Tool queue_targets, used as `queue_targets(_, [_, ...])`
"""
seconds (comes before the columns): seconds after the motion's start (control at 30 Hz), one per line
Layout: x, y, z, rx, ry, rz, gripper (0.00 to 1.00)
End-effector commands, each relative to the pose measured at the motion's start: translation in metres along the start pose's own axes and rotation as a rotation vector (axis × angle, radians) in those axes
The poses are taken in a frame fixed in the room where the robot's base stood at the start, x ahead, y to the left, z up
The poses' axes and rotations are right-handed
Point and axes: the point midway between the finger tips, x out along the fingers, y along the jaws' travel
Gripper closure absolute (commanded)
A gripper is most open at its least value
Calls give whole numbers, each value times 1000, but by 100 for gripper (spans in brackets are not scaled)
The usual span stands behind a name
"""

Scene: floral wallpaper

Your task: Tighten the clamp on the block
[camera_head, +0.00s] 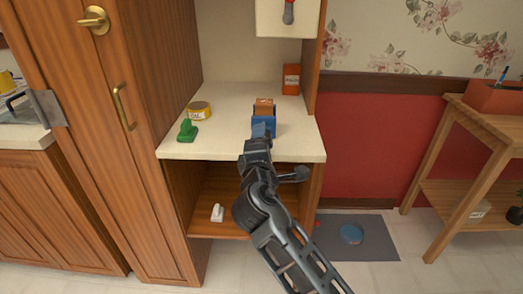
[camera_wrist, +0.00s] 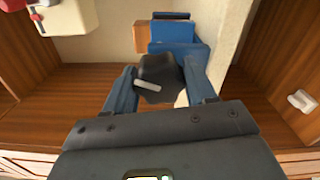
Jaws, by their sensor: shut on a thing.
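The blue clamp (camera_head: 263,123) stands at the front of the cream counter, with the brown block (camera_head: 264,105) at its back. In the wrist view the clamp (camera_wrist: 180,33) shows beyond my fingers, and part of the block (camera_wrist: 140,38) shows at its left. A black knob (camera_wrist: 160,72) with a pale pointer bar faces the wrist camera. My gripper (camera_wrist: 160,84) has its two blue fingers on either side of the knob, shut on it. In the head view my gripper (camera_head: 261,134) reaches the clamp's front and hides the knob.
A yellow tin (camera_head: 200,111) and a green object (camera_head: 187,132) stand left on the counter (camera_head: 228,147). An orange box (camera_head: 291,79) stands behind right. A white box with a red-tipped lever (camera_head: 288,14) hangs above. A small white object (camera_head: 217,213) is on the lower shelf.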

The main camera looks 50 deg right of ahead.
Motion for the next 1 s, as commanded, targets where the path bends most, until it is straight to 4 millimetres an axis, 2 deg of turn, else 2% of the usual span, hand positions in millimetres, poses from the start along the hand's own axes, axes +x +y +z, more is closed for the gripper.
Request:
queue_targets(0.03, [0,-5,-2,44,2,0,75])
queue_targets(1.0, [0,-3,-2,966,4,0,75])
